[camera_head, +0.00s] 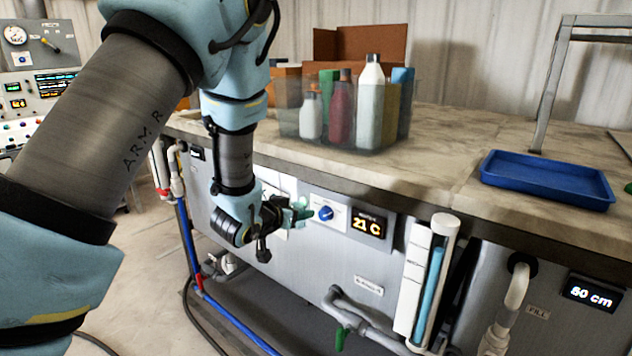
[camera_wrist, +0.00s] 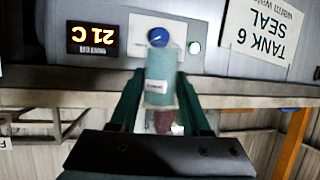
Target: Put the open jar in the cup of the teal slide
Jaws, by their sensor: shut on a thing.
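My gripper (camera_head: 297,210) is in front of the tank panel at the counter's front, below the countertop. In the wrist view its two dark green fingers (camera_wrist: 158,92) are shut on a teal, cylindrical jar (camera_wrist: 160,72) with a small white label. The jar shows between the fingertips, in front of the panel's blue knob. Its mouth is not clear, so I cannot tell from this view that it is open. In the head view the jar is too small to make out clearly. I cannot identify the teal slide or its cup in either view.
A clear bin (camera_head: 290,118) of several bottles stands on the counter (camera_head: 430,165). A blue tray (camera_head: 545,190) lies at right. The panel carries a blue knob (camera_head: 326,213) and a "21 C" display (camera_head: 368,225). Pipes and a level tube (camera_head: 432,290) stick out below the counter.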

